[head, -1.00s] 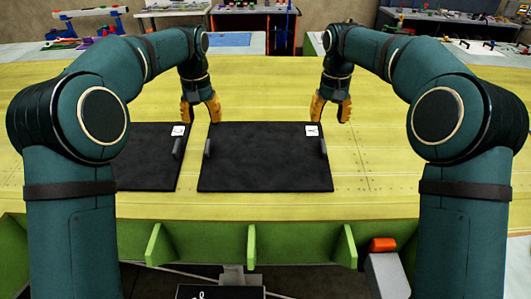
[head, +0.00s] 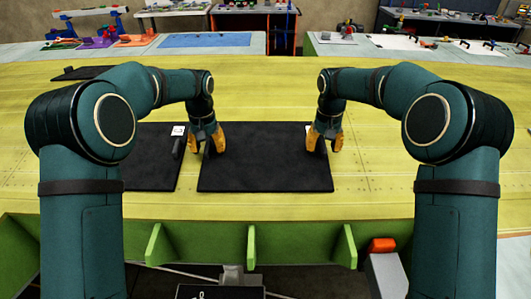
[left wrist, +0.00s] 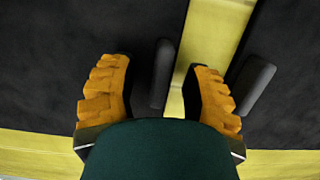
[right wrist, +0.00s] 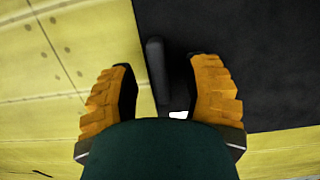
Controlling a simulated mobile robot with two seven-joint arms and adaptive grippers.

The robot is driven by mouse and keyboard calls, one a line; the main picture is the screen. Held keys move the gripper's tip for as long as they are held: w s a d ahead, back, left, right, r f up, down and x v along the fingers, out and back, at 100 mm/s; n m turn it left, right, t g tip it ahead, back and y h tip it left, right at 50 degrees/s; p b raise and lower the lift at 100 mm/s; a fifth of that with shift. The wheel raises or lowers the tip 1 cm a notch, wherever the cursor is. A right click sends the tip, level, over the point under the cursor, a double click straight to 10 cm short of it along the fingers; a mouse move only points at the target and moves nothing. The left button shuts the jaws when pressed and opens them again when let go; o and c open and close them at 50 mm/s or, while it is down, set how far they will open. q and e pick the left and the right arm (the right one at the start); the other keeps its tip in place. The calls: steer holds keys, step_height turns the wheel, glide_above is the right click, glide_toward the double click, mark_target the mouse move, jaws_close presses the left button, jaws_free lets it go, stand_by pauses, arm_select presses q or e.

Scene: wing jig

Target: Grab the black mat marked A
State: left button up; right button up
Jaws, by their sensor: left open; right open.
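A black mat (head: 262,170) lies flat on the yellow table in the middle. Its white label is mostly behind my right gripper, and its letter cannot be read. My left gripper (head: 207,151) is open over the mat's left edge; in the left wrist view a dark upright handle (left wrist: 162,75) stands between its fingers. My right gripper (head: 324,150) is open over the right edge; in the right wrist view the mat's other handle (right wrist: 157,72) stands between its fingers. Neither gripper is visibly closed on a handle.
A second black mat (head: 152,170) lies just left across a narrow yellow gap. Its handle (left wrist: 250,85) is close outside my left gripper's finger, and its label letter is unreadable. Another dark mat (head: 85,73) lies at the back left. The table right of the middle mat is clear.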

arm_select(q)
jaws_close()
arm_select(e)
jaws_close()
arm_select(q)
steer(key=shift+r, duration=0.1)
arm_select(e)
steer(key=shift+r, duration=0.1)
